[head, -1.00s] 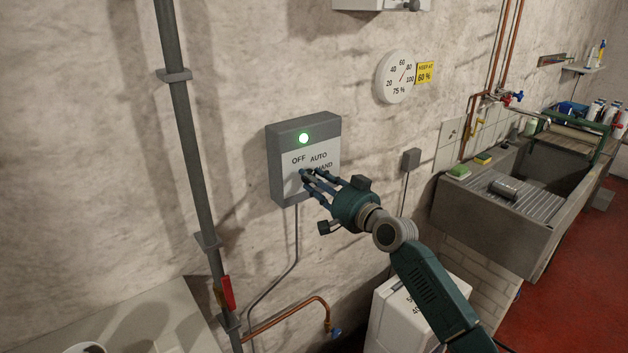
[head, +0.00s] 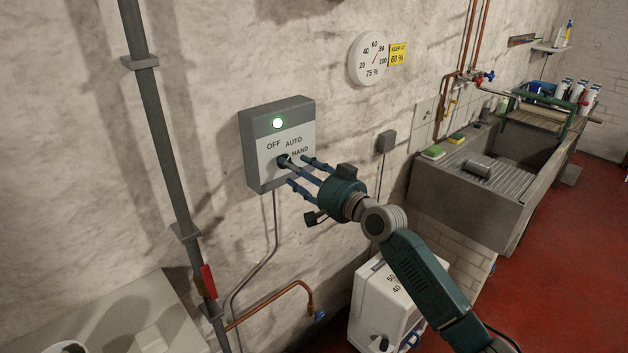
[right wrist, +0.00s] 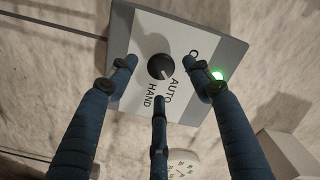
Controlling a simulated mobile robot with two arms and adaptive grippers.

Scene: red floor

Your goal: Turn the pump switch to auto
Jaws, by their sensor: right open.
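The pump switch box (head: 262,170) is grey with a white front plate, fixed to the wall, and its green lamp (head: 277,123) is lit. Its plate reads OFF, AUTO and HAND. The black round knob (head: 284,160) sits below the words. It shows clearly in the right wrist view (right wrist: 159,67), where a small pale mark on it lies on the side toward AUTO. My right gripper (head: 302,170) is open, its three blue fingers spread before the plate. In the right wrist view its fingertips (right wrist: 160,75) surround the knob with gaps. No contact is visible. My left gripper is not in view.
A grey vertical pipe (head: 165,130) with a red lever (head: 208,282) runs left of the box. A white dial (head: 373,60) hangs above right. A white appliance (head: 385,310) stands below my arm. A stone sink (head: 460,205) is at the right.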

